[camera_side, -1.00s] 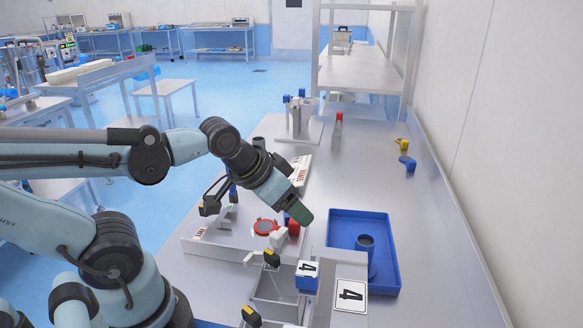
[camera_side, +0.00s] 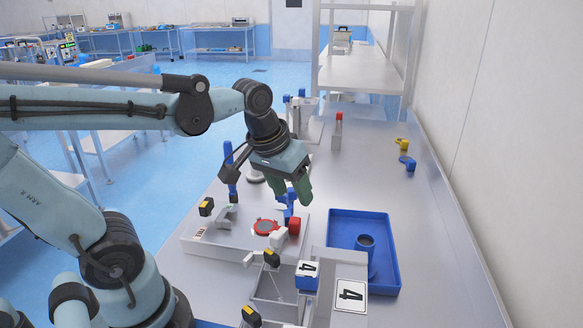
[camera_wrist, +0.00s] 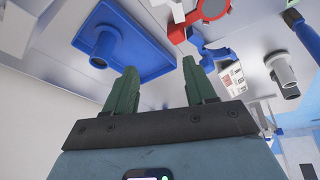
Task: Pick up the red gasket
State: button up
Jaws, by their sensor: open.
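The red gasket (camera_side: 265,227) is a flat red ring lying on the grey fixture plate (camera_side: 212,246) in the side view. In the wrist view a red ring (camera_wrist: 229,11) shows at the top edge, partly cut off. A red block (camera_side: 294,226) and a white piece stand just right of the ring. My gripper (camera_side: 292,197) has green fingers pointing down, above and behind the ring, clear of it. In the wrist view my gripper (camera_wrist: 160,66) has its fingers spread apart with nothing between them.
A blue tray (camera_side: 390,250) holding a dark blue cup (camera_side: 366,244) lies to the right. Blue upright parts (camera_side: 291,203) stand close under my fingers. A "4" block (camera_side: 307,277) and a wire frame are in front.

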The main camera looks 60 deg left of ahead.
jog(key=w+a+r+n+g, duration=0.1)
jog(key=w+a+n+g, duration=0.1)
jog(key=n, duration=0.1)
jog(key=n+g, duration=0.2)
send_over(295, 220)
jog(key=f, duration=0.6)
jog(key=shift+s+a+f, duration=0.1)
jog(key=shift+s+a, duration=0.05)
jog(key=shift+s, duration=0.15)
jog(key=f, duration=0.4)
jog(key=shift+w, duration=0.35)
jog(key=shift+f, duration=0.65)
grip_shut()
